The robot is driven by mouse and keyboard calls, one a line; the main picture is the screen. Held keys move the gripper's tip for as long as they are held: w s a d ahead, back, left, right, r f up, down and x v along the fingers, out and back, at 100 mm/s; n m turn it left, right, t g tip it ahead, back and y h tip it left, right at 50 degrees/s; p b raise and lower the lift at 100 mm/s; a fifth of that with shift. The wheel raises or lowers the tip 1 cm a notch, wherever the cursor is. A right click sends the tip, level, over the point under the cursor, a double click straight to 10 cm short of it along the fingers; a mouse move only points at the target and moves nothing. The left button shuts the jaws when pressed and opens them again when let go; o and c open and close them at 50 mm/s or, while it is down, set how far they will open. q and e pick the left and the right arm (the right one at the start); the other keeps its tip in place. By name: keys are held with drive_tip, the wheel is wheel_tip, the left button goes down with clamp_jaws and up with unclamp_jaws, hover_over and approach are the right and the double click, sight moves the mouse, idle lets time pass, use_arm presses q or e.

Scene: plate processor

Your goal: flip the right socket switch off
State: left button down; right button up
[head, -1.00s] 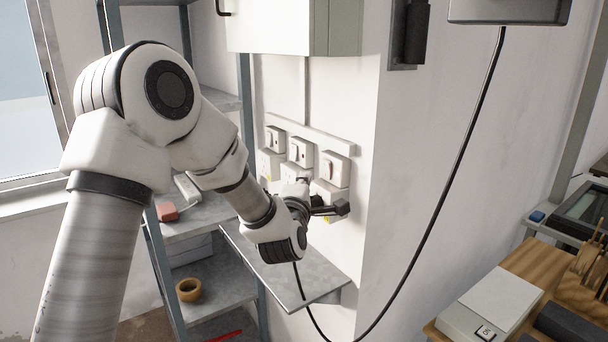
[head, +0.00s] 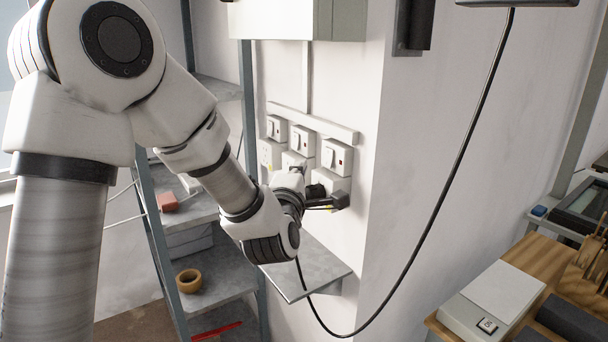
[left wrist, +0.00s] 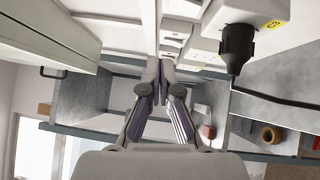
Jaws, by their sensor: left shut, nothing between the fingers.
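Three white wall switches sit in a row on the pale wall. The right switch (head: 337,157) has a white rocker and a small red mark. Below it is its socket (head: 333,180), with a black plug (head: 341,200) in it. That plug also shows in the left wrist view (left wrist: 237,45). My left gripper (head: 300,171) is just left of and below the right switch, in front of the sockets. In the left wrist view its fingers (left wrist: 160,68) are together and empty. I cannot tell whether they touch anything. My right gripper is not in view.
The middle switch (head: 302,140) and left switch (head: 277,128) are close beside it. A black cable (head: 440,200) hangs across the wall. A small grey shelf (head: 315,278) juts out below. A shelf rack (head: 215,270) stands left, a wooden bench (head: 535,270) right.

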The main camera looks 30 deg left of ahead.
use_arm(q)
drive_tip(key=s+d+f+m+g+h+b, duration=0.1)
drive_tip(key=s+d+f+m+g, duration=0.1)
drive_tip(key=f, duration=0.9)
drive_tip(key=s+d+f+m+g+h, duration=0.1)
drive_tip(key=s+f+g, duration=0.15)
drive_tip(key=f, duration=0.95)
drive_tip(key=s+d+f+m+g+h+b, duration=0.1)
drive_tip(key=s+d+f+m+g, duration=0.1)
drive_tip(key=f, duration=0.9)
drive_tip(key=s+d+f+m+g+h, duration=0.2)
drive_tip(key=s+f+m+g, duration=0.3)
drive_tip(key=s+f+m, duration=0.4)
drive_tip(key=s+d+f+m+g+h, duration=0.2)
drive_tip(key=s+d+f+m+g, duration=0.2)
drive_tip(key=s+f+m, duration=0.5)
drive_tip(key=s+f+g, duration=0.2)
drive_tip(key=s, duration=0.5)
drive_tip(key=shift+d+f+h, duration=0.3)
drive_tip(key=shift+d+f, duration=0.05)
drive_tip(key=shift+d, duration=0.05)
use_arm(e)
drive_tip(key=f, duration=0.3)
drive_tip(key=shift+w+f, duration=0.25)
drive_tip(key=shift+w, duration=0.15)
